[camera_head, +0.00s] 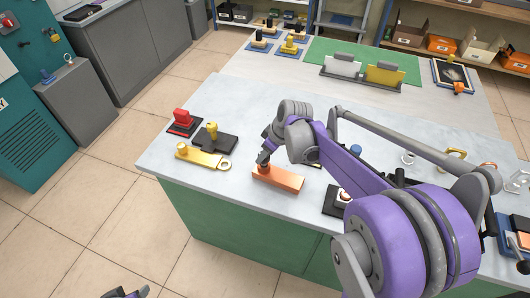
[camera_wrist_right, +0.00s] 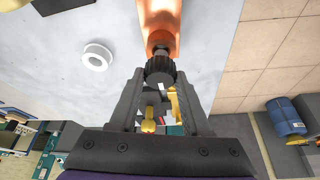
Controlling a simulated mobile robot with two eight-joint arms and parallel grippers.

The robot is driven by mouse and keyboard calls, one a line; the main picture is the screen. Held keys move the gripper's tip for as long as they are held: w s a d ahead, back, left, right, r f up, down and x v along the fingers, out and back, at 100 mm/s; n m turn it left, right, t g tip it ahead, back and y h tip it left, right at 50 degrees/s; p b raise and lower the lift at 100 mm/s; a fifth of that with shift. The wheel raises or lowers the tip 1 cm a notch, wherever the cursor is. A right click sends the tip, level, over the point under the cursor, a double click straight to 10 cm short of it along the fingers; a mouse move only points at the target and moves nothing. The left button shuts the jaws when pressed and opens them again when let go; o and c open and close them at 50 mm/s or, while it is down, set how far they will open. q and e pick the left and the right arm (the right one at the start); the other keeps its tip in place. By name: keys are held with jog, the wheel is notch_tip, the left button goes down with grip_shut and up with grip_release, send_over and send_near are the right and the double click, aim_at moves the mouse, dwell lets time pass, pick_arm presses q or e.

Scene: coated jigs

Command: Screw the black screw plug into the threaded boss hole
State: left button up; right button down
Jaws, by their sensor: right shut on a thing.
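My right gripper (camera_head: 263,160) is over the left part of an orange block (camera_head: 279,179) on the pale bench. In the right wrist view, my right gripper (camera_wrist_right: 160,78) is shut on the black screw plug (camera_wrist_right: 160,69), which has a ribbed round head. The plug's narrow end points at the orange block (camera_wrist_right: 160,14), and a round coppery boss shows just past it. The hole is hidden, and I cannot tell whether the threads have engaged. Part of my left arm's end shows at the bottom edge of the head view; its fingers cannot be made out.
Left of the block are a yellow piece with a ring end (camera_head: 203,158), a dark plate (camera_head: 218,142) and a red part (camera_head: 182,117). A dark block (camera_head: 332,203) stands right of it. A white ring (camera_wrist_right: 97,55) lies nearby in the wrist view. The bench's front edge is close.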

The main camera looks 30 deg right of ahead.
jog(key=shift+f+b, duration=0.5)
jog(key=shift+f, duration=0.4)
jog(key=shift+c, duration=1.4)
grip_release()
jog(key=v, duration=1.1)
jog(key=shift+p, duration=0.45)
jog(key=shift+w, duration=0.1)
